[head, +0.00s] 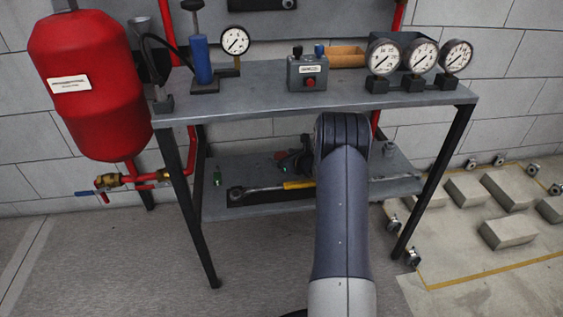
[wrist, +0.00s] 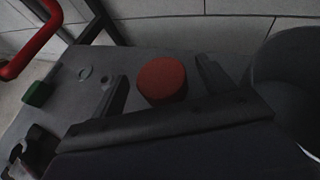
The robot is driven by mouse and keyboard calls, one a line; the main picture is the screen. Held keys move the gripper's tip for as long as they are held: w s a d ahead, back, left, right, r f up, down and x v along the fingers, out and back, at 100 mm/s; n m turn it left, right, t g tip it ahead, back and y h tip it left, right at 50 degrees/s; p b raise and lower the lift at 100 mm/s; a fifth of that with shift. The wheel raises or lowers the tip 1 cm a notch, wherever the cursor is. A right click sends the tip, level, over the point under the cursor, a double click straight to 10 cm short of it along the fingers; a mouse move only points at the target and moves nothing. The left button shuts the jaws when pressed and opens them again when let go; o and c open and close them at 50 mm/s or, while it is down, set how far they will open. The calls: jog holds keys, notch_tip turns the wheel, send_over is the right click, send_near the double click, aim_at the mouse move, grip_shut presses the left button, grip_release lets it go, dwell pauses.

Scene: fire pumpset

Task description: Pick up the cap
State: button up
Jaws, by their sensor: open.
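The cap looks to be the red round piece (wrist: 162,80) on the grey lower shelf in the wrist view. A small red spot (head: 280,155) on the lower shelf in the head view seems to be the same piece. My gripper (wrist: 162,70) is open in the wrist view, with one dark finger left of the red cap and the other to its right. Gaps show on both sides, and nothing is held. How high the fingers are above the shelf is hard to tell. In the head view my arm hides most of the gripper.
The lower shelf (head: 240,209) also bears a yellow-handled wrench (head: 300,185) and a small green piece (head: 217,178). The bench top (head: 260,92) with gauges is above. A red tank (head: 85,110) stands at left.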

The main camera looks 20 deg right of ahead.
jog(key=shift+w, duration=0.1)
jog(key=c, duration=1.1)
jog(key=shift+r, duration=0.1)
